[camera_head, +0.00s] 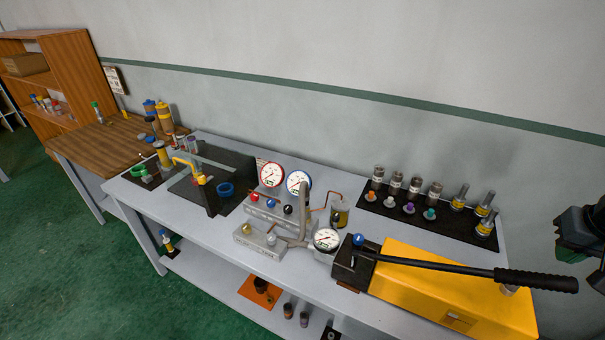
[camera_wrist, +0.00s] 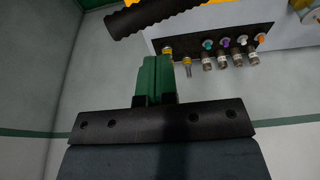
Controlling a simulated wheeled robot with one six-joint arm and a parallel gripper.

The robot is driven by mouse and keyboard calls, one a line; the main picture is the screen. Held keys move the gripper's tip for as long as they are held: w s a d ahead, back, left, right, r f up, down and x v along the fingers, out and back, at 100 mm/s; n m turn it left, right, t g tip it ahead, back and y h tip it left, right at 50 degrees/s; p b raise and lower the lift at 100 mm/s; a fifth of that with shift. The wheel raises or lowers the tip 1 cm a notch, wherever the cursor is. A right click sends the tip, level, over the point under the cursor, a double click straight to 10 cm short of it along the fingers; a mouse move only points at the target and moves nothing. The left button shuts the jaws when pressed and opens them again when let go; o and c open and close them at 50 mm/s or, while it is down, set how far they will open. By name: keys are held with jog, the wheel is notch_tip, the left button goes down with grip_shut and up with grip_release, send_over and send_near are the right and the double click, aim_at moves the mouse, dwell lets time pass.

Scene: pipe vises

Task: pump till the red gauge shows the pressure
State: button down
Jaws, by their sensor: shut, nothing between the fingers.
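The red-rimmed gauge (camera_head: 271,174) stands upright behind the valve block in the head view; its needle is too small to read surely. The yellow hand pump (camera_head: 455,290) lies at the front right of the bench. Its long dark lever (camera_head: 430,265) is low, running right to a ribbed black grip (camera_head: 538,281) beyond the bench edge. The grip also crosses the top of the wrist view (camera_wrist: 160,14). My gripper (camera_wrist: 157,62) has its green fingers together, empty, apart from the grip. In the head view my arm's end is at the right edge, above the grip.
A blue-rimmed gauge (camera_head: 298,182) stands beside the red one, and a third gauge (camera_head: 327,239) sits by the pump head. Knobbed valves (camera_head: 270,203) are in front. A black mat (camera_head: 400,222) with several fittings lies behind the pump. A wooden bench (camera_head: 95,142) is at left.

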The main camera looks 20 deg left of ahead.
aim_at(551, 290)
jog(key=shift+w+d+f, duration=0.1)
jog(key=shift+d+f, duration=0.15)
jog(key=shift+d, duration=0.25)
jog(key=shift+w+d+f, duration=0.1)
jog(key=shift+d+f, duration=0.15)
jog(key=shift+d, duration=0.2)
notch_tip(551, 290, down, 5)
jog(key=b, duration=0.4)
jog(key=shift+f, duration=0.15)
jog(key=shift+s, duration=0.1)
jog(key=shift+f, duration=0.1)
jog(key=shift+s+d+f+b, duration=0.1)
jog(key=shift+d+f+b, duration=0.15)
jog(key=shift+f+b, duration=0.5)
jog(key=shift+w+d+f+b, duration=0.1)
jog(key=shift+d+f+b, duration=0.2)
jog(key=shift+f+b, duration=0.5)
jog(key=shift+s+d+f+b, duration=0.1)
jog(key=shift+d+f+b, duration=0.25)
jog(key=shift+f, duration=0.7)
jog(key=shift+a+f, duration=0.1)
jog(key=shift+f, duration=0.05)
jog(key=shift+d+f+b, duration=0.25)
jog(key=shift+f+b, duration=0.65)
jog(key=shift+f, duration=0.15)
jog(key=shift+d+f+b, duration=0.2)
jog(key=shift+f+b, duration=0.65)
jog(key=shift+f, duration=0.2)
jog(key=shift+s, duration=0.1)
